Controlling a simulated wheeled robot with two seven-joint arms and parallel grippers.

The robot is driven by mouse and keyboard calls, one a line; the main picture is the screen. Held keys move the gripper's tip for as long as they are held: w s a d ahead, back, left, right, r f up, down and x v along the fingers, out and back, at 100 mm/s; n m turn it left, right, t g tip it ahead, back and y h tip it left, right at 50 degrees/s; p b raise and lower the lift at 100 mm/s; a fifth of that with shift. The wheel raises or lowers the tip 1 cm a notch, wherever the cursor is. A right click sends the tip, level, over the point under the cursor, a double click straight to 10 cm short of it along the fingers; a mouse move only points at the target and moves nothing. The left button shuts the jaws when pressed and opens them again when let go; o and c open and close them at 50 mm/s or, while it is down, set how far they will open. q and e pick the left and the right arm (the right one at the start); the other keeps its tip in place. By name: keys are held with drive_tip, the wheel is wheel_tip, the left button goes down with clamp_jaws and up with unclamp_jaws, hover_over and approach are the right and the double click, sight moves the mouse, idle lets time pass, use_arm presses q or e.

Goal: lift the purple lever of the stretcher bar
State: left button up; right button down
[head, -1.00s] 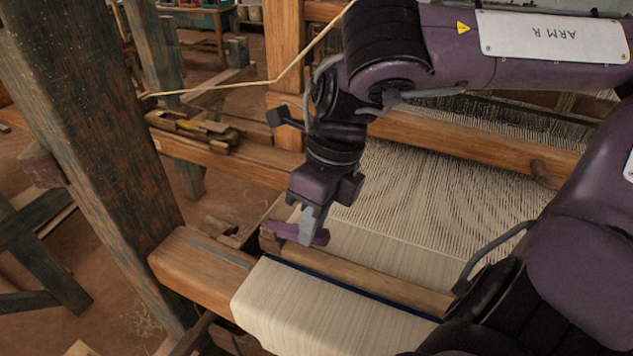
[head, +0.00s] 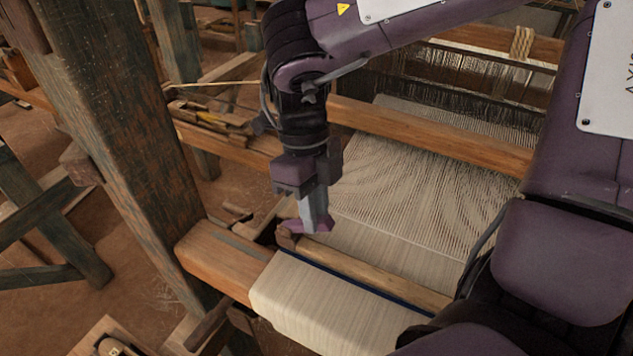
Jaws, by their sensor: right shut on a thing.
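The purple lever (head: 291,226) is at the left end of the stretcher bar, close to the wooden end block. My right gripper (head: 314,222) points down from above and is shut on the lever; its fingers hide part of it. The wooden stretcher bar (head: 375,278) lies across the cloth (head: 330,305), beside a dark blue band. My left gripper is not in view.
A thick worn post (head: 135,130) stands to the left, with a wooden beam (head: 222,262) at its foot. Pale warp threads (head: 410,185) run back under a cross beam (head: 440,138). A wooden tray (head: 212,118) with tools sits behind.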

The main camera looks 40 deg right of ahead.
drive_tip(key=c, duration=1.3)
unclamp_jaws()
drive_tip(key=v, duration=0.7)
drive_tip(key=shift+w+r, duration=0.2)
drive_tip(key=shift+r, duration=0.2)
